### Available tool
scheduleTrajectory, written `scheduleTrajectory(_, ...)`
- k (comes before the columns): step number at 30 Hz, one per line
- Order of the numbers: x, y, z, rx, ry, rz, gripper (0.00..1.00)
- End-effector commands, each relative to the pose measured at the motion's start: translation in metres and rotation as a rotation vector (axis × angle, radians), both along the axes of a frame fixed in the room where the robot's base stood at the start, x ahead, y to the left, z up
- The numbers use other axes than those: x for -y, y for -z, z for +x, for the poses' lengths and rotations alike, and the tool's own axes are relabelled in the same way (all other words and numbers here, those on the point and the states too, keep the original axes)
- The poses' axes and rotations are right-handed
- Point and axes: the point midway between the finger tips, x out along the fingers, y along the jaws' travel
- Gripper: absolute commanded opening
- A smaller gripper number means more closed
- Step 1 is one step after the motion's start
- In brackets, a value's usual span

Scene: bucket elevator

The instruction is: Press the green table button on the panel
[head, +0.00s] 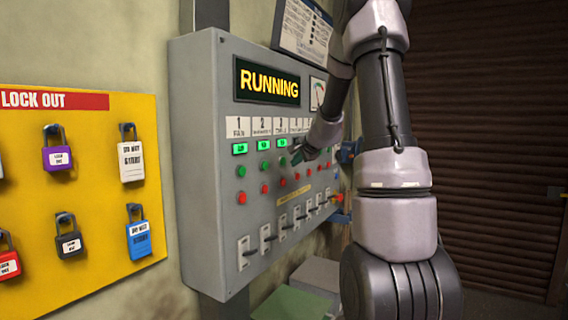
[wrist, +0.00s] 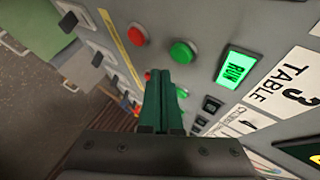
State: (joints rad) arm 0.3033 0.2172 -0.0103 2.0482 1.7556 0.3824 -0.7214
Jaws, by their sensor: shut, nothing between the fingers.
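The grey control panel (head: 215,60) stands upright in front of me, with numbered columns of lamps and buttons. In the wrist view, the column labelled "3 TABLE" (wrist: 284,91) has a lit green RUN lamp (wrist: 236,68), and the green table button (wrist: 184,51) lies beside it. A red button (wrist: 137,34) is farther along the same column. My gripper (wrist: 168,57) has its dark green fingers together and empty. In the head view, my gripper (head: 296,156) is at the button rows.
The panel's display (head: 267,83) reads "RUNNING". A row of levers (head: 265,237) lines the panel's lower part. A yellow lockout board (head: 95,220) with several padlocks hangs at left. A brown slatted shutter (head: 485,120) is at right. Other buttons sit close around my gripper.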

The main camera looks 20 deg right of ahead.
Motion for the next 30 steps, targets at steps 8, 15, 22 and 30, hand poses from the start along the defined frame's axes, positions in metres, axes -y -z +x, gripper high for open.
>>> scheduleTrajectory(8, 0.018, 0.000, -0.023, 0.000, 0.003, 0.001, 0.00)
scheduleTrajectory(15, 0.022, 0.000, -0.029, 0.000, 0.001, 0.001, 0.00)
scheduleTrajectory(22, 0.022, 0.000, -0.028, 0.000, 0.001, 0.001, 0.00)
scheduleTrajectory(30, 0.022, 0.000, -0.028, 0.000, 0.001, 0.001, 0.00)
